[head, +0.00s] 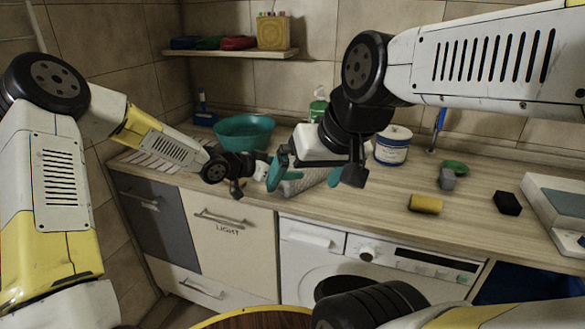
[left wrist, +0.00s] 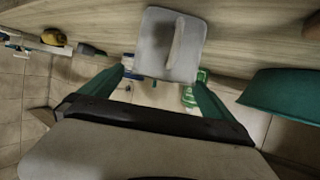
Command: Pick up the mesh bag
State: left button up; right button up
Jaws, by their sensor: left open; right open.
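A pale grey, textured bundle that looks like the mesh bag (head: 305,181) lies on the counter, partly hidden behind my right gripper. In the left wrist view a flat pale grey shape (left wrist: 155,45) with a raised strip lies beyond the fingers; it seems to be the same bag, but I cannot be sure. My right gripper (head: 315,180) is open above the bag, its teal fingers on either side of it in the picture; contact cannot be told. My left gripper (head: 250,178) is open, just left of the bag; its teal fingers show in the left wrist view (left wrist: 158,77).
A teal basin (head: 243,132) stands behind my left gripper. A green bottle (head: 318,108) and a white-blue tub (head: 393,145) stand at the back. A yellow sponge (head: 425,204) and black block (head: 507,203) lie to the right.

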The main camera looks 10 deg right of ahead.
aim_at(292, 167)
pick_arm(q)
jog(key=x, duration=0.5)
jog(key=shift+w+a+f, duration=0.1)
jog(key=shift+a+f, duration=0.05)
jog(key=c, duration=1.3)
jog(key=shift+c, duration=1)
